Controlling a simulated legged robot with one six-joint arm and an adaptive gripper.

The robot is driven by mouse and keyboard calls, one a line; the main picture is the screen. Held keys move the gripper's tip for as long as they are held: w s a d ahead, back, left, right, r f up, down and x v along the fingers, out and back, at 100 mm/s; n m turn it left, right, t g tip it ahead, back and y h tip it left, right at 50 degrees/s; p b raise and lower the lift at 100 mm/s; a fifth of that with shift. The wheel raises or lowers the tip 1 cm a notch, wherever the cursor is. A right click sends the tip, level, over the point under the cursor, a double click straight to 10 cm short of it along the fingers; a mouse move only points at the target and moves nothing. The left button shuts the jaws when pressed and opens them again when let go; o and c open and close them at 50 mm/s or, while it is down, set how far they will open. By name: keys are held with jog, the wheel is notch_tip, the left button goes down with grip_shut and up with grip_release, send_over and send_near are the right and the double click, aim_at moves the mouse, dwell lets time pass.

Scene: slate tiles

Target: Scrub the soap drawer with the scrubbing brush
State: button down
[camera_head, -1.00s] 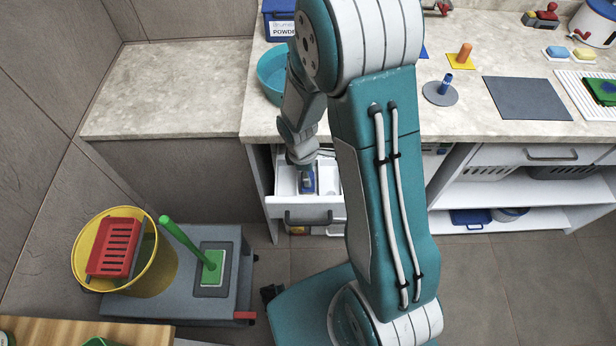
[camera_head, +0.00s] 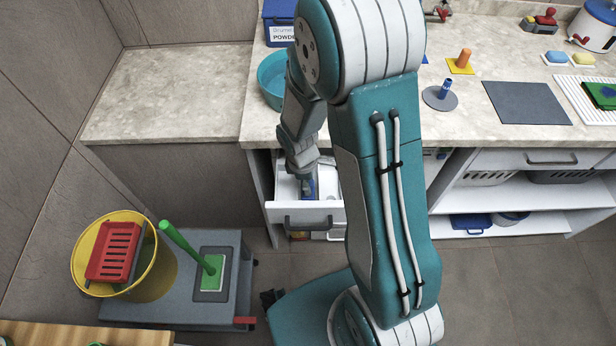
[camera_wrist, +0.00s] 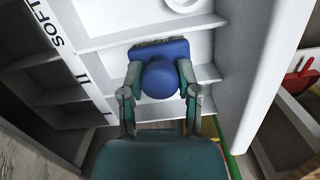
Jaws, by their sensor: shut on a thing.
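The soap drawer (camera_head: 282,214) is pulled open below the counter, white inside, with a grey handle on its front. In the wrist view its white interior (camera_wrist: 115,38) shows dividing ridges and the letters "SOFT" on a strip at the left. My gripper (camera_head: 307,178) reaches down into the drawer. In the wrist view my gripper (camera_wrist: 158,90) is shut on the blue scrubbing brush (camera_wrist: 160,78), with a finger on each side of its round knob. The brush's dark bristle edge shows against the drawer floor; whether it touches cannot be told. In the head view the brush (camera_head: 308,188) is mostly hidden by my gripper.
A teal basin (camera_head: 272,82) and a blue powder box (camera_head: 279,22) stand on the counter above. A grey cart (camera_head: 185,307) at lower left holds a yellow bucket (camera_head: 150,270) with a red basket (camera_head: 112,250) and a green-handled tool (camera_head: 185,245). The left counter is bare.

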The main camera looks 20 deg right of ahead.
jog(key=shift+s+a, duration=0.1)
jog(key=shift+s, duration=0.3)
jog(key=shift+w, duration=0.1)
jog(key=shift+w+d, duration=0.3)
jog(key=shift+w, duration=0.5)
jog(key=shift+w+d, duration=0.25)
jog(key=shift+w, duration=0.55)
jog(key=shift+s+a, duration=0.3)
jog(key=shift+s, duration=0.55)
jog(key=shift+s+a, duration=0.25)
jog(key=shift+s, duration=0.6)
jog(key=shift+w, duration=0.1)
jog(key=shift+w+d, duration=0.25)
jog(key=shift+w, duration=0.5)
